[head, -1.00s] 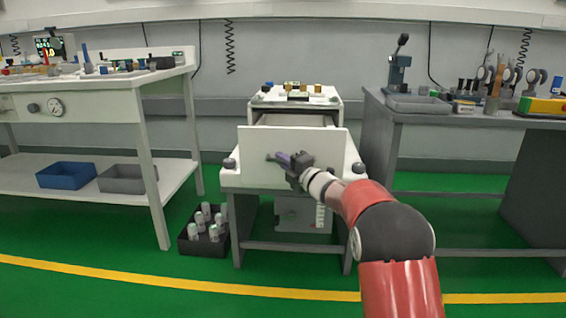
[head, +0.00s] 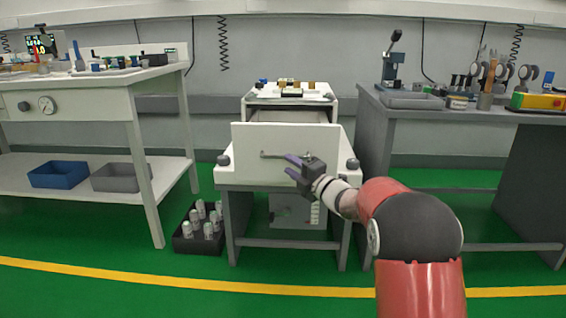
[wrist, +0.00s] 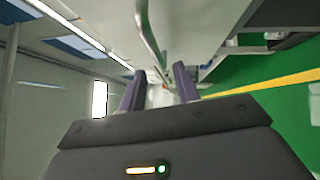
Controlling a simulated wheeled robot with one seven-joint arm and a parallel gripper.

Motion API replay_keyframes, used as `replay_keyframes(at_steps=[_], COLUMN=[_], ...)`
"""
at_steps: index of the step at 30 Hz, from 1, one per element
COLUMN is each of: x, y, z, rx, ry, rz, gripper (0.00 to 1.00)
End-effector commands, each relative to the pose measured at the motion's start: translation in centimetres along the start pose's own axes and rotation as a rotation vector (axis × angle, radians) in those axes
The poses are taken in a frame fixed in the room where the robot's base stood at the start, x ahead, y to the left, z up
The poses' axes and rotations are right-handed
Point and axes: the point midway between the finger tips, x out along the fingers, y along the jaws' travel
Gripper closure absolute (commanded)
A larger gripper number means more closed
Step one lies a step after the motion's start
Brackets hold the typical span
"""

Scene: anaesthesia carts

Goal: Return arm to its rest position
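My gripper (head: 293,166) is in front of the white drawer front (head: 250,137) of the middle cart, just right of its thin handle (head: 272,155). My red and black arm reaches in from the lower right.
A white bench (head: 100,80) stands at left and a grey bench (head: 480,112) at right. A black crate of several cans (head: 186,243) sits on the floor left of the cart. Several small items lie on the cart top. The green floor (head: 80,225) in front is clear.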

Motion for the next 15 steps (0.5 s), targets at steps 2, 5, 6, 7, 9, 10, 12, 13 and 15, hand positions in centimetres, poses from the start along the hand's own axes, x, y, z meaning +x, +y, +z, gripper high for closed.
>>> replay_keyframes(at_steps=[2,5,6,7,9,10,12,13,15], x=[-0.78,-1.23,-1.29,-1.31,-1.31,-1.3,-1.29,-1.29,-1.41], y=[0.02,0.02,0.01,0.01,0.0,0.0,0.0,0.02,0.48], z=[-0.03,-0.05,-0.05,-0.05,-0.06,-0.06,-0.06,-0.05,0.11], rx=[0.001,0.0,0.0,0.0,0.0,0.0,0.0,0.001,0.007], ry=[0.0,0.001,0.001,0.001,0.001,0.001,0.001,0.001,-0.011], rz=[0.0,0.0,0.0,0.0,0.0,0.0,0.0,0.0,-0.003], gripper=[0.68,0.68,0.68,0.68,0.68,0.68,0.68,0.68,0.68])
